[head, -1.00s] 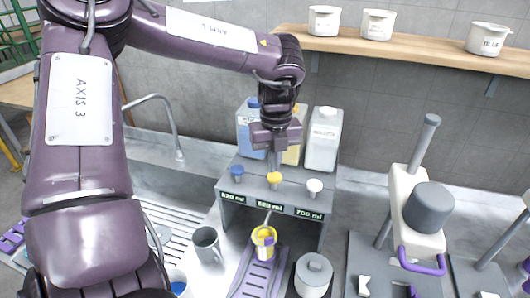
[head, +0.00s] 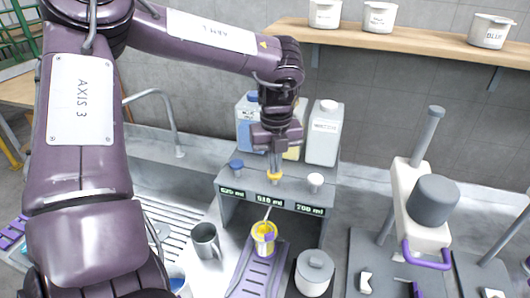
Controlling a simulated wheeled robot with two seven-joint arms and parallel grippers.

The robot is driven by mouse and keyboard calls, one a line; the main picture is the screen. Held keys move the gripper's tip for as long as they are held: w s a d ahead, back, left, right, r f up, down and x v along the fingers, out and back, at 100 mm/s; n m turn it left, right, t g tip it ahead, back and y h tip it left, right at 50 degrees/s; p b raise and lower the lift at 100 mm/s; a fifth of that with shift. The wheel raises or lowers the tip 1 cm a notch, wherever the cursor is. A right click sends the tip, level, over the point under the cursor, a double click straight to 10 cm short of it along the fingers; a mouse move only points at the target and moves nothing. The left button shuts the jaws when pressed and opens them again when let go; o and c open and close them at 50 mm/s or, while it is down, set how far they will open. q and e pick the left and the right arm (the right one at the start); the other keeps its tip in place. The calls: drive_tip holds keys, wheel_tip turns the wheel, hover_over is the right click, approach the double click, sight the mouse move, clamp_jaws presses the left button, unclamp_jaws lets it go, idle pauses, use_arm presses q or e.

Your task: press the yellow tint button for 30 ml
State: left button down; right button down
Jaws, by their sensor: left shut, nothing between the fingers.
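The yellow tint button (head: 274,178) is the middle one on the grey dispenser (head: 232,178). My left gripper (head: 275,166) is shut and empty, pointing down with its fingertips right at the top of the yellow button, apparently touching it. The display below the button (head: 269,200) seems to read 510 ml. My right gripper is not in view.
A blue button (head: 236,165) and a white button (head: 315,180) flank the yellow one. Tint bottles (head: 323,140) stand behind. A grey mug (head: 205,240) and a lidded pot (head: 314,273) sit beside the tray. A press-like machine (head: 430,215) stands to the right.

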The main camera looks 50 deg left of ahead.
use_arm(q)
drive_tip(key=shift+f+b, duration=0.3)
drive_tip(key=shift+f, duration=0.2)
drive_tip(key=shift+r+p, duration=1.25)
drive_tip(key=shift+r, duration=0.45)
wheel_tip(320, 180, up, 6)
drive_tip(key=p, duration=0.4)
